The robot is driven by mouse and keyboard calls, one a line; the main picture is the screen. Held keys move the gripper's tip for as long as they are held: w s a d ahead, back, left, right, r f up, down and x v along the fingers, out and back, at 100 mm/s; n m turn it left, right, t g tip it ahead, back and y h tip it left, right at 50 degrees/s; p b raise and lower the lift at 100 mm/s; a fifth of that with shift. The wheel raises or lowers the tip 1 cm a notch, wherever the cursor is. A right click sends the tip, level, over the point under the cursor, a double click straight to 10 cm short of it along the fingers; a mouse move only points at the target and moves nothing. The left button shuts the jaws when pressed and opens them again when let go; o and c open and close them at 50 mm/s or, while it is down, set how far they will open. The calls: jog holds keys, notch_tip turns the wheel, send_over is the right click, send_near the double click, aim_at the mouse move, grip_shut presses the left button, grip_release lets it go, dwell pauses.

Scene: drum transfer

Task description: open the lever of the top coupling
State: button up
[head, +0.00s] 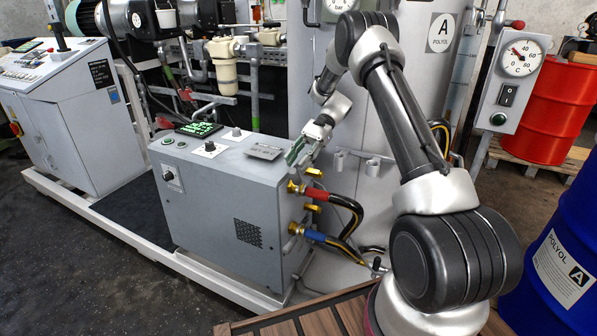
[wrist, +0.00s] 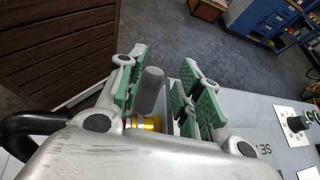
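The top coupling (head: 294,187) is a brass fitting on the right side of the grey unit, with a red-banded hose (head: 316,194) running from it. My gripper (head: 298,154) is just above it in the head view. In the wrist view my gripper (wrist: 170,82) is open, its green-padded fingers apart. A grey rounded cylinder (wrist: 151,88) stands between the fingers, nearer the left one, with a brass ring (wrist: 148,122) close below it. Whether the cylinder is the coupling's lever, or touches the left pad, I cannot tell. My gripper body hides the rest of the coupling.
A lower coupling (head: 295,229) with a blue-banded hose (head: 315,236) sits below. The grey unit's top (head: 225,148) has a screen and knobs. A white tank (head: 350,195) stands behind. A blue drum (head: 560,240) is at the right.

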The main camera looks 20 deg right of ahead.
notch_tip(320, 180, up, 5)
jog(key=shift+f, duration=0.1)
